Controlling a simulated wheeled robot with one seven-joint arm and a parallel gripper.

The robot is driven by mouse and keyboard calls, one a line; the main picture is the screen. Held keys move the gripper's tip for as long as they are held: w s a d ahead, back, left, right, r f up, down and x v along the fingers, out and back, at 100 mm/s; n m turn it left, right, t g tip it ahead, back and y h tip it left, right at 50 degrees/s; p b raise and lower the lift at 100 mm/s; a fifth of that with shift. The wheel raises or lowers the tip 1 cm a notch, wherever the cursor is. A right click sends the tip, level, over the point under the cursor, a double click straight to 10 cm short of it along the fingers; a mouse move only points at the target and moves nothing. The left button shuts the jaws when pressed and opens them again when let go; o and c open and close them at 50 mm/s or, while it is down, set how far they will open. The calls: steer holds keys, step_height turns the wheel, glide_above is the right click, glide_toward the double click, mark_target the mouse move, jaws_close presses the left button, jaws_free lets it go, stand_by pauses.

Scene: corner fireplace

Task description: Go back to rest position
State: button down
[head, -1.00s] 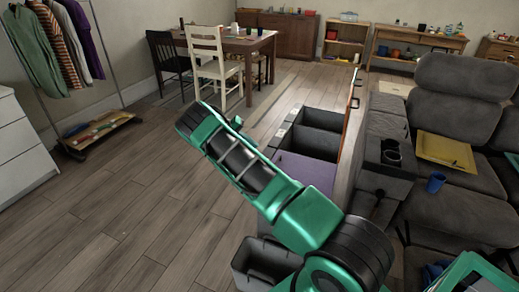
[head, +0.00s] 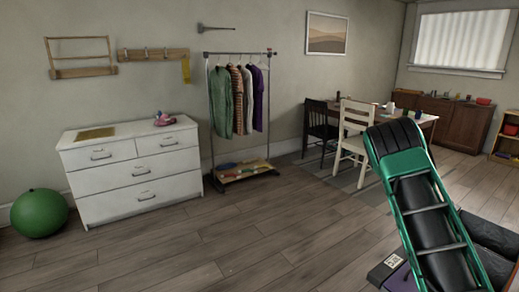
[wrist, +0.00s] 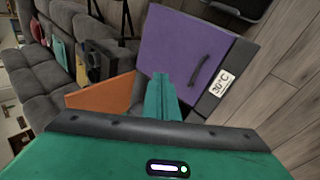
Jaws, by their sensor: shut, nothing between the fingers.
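My gripper (wrist: 162,95) shows in the wrist view with its green fingers together and nothing between them. It points toward a box-like unit with a purple panel (wrist: 198,55) that has a dark handle and a "30°C" label. An orange panel (wrist: 102,97) is to the left of the fingers. I cannot tell how far the fingers are from these panels. In the head view my green and black arm rises at the right. My gripper is not seen there.
In the head view a white dresser (head: 135,180), a green ball (head: 39,213) and a clothes rack (head: 210,130) stand along the left wall. A table with chairs (head: 354,140) is behind my arm. The wooden floor (head: 240,235) in the middle is clear. A grey sofa (wrist: 60,50) shows in the wrist view.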

steer(key=s+a+r+t+y, duration=0.15)
steer(key=s+r, duration=0.25)
steer(key=s, duration=0.4)
steer(key=s+a+r+y, duration=0.1)
steer(key=s+a+r, duration=0.1)
steer(key=s+r, duration=0.4)
steer(key=s+a+r+t+y, duration=0.1)
steer(key=s+r+y, duration=0.15)
steer(key=s, duration=0.65)
steer(key=s+a+n+t, duration=0.1)
steer(key=s+a, duration=0.5)
steer(key=s, duration=0.4)
steer(key=s+a+f+n+t, duration=0.1)
steer(key=s+a, duration=0.5)
steer(key=s, duration=0.4)
steer(key=shift+s+n, duration=0.15)
steer(key=shift+n, duration=0.25)
steer(key=shift+t, duration=0.25)
steer(key=shift+w+f, duration=0.25)
steer(key=shift+w, duration=0.35)
